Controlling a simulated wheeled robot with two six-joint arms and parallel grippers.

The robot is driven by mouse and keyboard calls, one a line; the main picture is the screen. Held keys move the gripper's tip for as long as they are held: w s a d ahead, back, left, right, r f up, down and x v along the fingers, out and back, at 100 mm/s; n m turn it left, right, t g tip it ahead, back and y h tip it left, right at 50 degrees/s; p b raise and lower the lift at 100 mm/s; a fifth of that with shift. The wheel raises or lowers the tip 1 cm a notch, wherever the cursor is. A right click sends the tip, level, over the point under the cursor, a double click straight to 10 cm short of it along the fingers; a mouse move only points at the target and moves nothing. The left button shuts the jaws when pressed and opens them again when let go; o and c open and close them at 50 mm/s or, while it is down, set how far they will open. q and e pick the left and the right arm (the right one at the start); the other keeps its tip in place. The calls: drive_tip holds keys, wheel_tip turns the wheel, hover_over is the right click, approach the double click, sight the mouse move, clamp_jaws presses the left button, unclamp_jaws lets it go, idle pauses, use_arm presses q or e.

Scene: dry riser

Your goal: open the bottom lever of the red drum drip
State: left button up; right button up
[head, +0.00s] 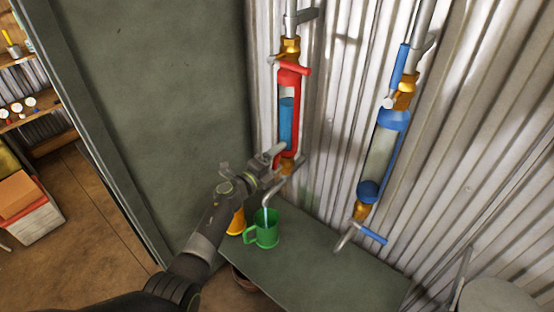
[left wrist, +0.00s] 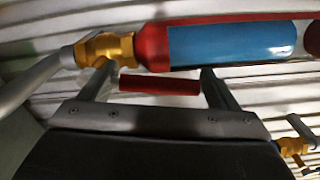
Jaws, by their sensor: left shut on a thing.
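The red drum drip (head: 288,112) stands upright against the corrugated wall, its clear drum partly filled with blue liquid. Its red top lever (head: 293,69) points to the right. My left gripper (head: 270,165) is at the drum's lower end, shut on the red bottom lever (left wrist: 160,85), which lies between its two fingers (left wrist: 158,85) in the left wrist view. The gripper mostly hides this lever in the head view. The metal spout (head: 283,191) bends down to a green mug (head: 264,236), with a thin pale streak below its end. My right gripper is not in view.
A blue drum drip (head: 381,150) with blue levers hangs to the right. The green mug stands on a grey-green bench (head: 315,262), with an orange mug (head: 237,222) beside it. A dark green panel (head: 150,110) stands left. The bench's right part is clear.

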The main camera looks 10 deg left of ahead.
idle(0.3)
use_arm(q)
drive_tip(key=o, duration=1.3)
drive_tip(key=shift+a, duration=0.1)
drive_tip(key=shift+s+a+p, duration=0.3)
drive_tip(key=shift+s, duration=0.15)
drive_tip(key=p+v, duration=0.1)
drive_tip(key=v, duration=1.5)
drive_tip(key=shift+s+p, duration=0.15)
drive_tip(key=shift+p, duration=0.2)
drive_tip(key=shift+f, duration=0.1)
